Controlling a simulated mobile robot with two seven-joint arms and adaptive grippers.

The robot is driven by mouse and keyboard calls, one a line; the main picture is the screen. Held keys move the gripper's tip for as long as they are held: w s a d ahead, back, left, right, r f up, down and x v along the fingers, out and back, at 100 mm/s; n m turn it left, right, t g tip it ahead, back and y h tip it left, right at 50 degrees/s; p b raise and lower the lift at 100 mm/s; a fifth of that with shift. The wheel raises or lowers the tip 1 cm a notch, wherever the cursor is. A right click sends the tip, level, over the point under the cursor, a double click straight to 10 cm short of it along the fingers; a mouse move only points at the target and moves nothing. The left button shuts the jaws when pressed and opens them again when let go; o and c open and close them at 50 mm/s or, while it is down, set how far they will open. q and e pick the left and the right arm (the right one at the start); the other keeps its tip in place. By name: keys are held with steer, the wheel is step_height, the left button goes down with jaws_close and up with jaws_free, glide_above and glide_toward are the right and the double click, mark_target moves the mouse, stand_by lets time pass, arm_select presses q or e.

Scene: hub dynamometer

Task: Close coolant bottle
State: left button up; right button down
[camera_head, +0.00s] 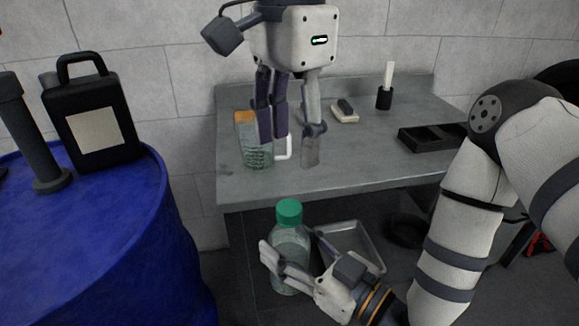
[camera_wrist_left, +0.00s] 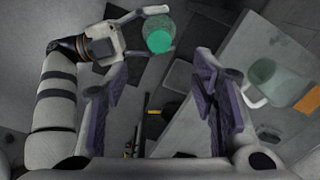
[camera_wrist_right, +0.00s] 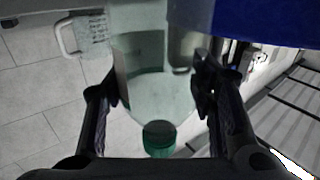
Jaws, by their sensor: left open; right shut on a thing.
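The coolant bottle (camera_head: 288,245) is clear and stands roughly upright in front of the workbench. Its green cap (camera_head: 289,211) sits on its top; I cannot tell how tight it is. The cap also shows in the left wrist view (camera_wrist_left: 158,41) and in the right wrist view (camera_wrist_right: 159,138). My right gripper (camera_head: 292,248) is shut on the bottle's body, one finger on each side, below the cap. My left gripper (camera_head: 288,150) is open and empty, pointing down, above and behind the cap in the head view, and apart from it.
A metal tray (camera_head: 358,245) lies below. A blue drum (camera_head: 90,235) with a black canister (camera_head: 93,120) stands left.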

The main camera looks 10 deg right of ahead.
arm_select(q)
steer(key=shift+r, duration=0.6)
